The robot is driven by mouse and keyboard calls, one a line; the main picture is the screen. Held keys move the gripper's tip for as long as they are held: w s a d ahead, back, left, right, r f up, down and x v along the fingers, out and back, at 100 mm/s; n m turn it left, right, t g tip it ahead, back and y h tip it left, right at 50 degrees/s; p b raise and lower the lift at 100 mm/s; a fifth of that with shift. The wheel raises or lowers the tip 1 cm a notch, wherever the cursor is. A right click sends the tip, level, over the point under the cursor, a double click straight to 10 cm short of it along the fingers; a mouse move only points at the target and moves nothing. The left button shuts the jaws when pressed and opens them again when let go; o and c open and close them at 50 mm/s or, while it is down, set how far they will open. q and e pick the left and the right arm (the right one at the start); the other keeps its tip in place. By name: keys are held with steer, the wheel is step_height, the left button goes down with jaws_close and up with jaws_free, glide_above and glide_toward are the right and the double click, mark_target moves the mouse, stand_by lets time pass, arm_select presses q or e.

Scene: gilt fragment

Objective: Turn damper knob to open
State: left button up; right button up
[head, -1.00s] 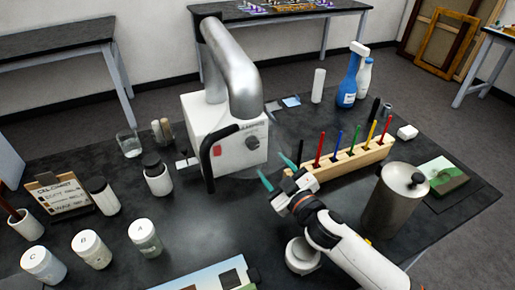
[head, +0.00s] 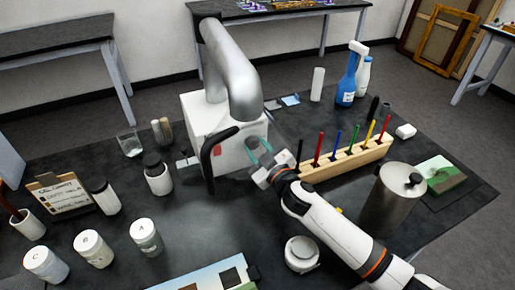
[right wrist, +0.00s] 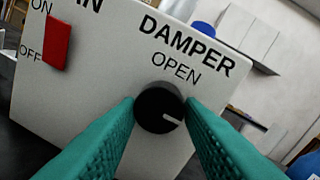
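The damper knob (right wrist: 160,107) is a round black knob on the white extractor box (head: 219,160), under the words DAMPER and OPEN. Its white pointer line aims down and to the right, away from the word OPEN. My right gripper (right wrist: 161,108) has its two teal fingers apart, one on each side of the knob, with the tips beside its rim. I cannot tell whether they touch it. In the head view my right gripper (head: 260,146) is at the box's front face and mostly hides the knob. My left gripper is not in view.
A red switch (right wrist: 57,42) marked ON and OFF is left of the knob. A wooden rack (head: 345,162) of coloured tools stands right of my gripper, and a metal canister (head: 391,203) near my right arm.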

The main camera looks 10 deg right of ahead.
steer(key=c, duration=0.4)
steer(key=shift+c, duration=0.2)
steer(key=shift+a+r+n+g+h+p, duration=0.15)
steer(key=shift+n+h+p, duration=0.2)
steer(key=shift+n+p, duration=1.8)
steer(key=shift+d+n+g+h+p, duration=0.1)
steer(key=shift+n+h+p, duration=0.4)
steer(key=shift+n, duration=3)
steer(key=shift+a+r+n+g+h+p, duration=0.15)
steer(key=shift+n+p, duration=1.5)
steer(key=shift+n, duration=1.2)
steer(key=shift+d, duration=0.1)
steer(key=o, duration=1)
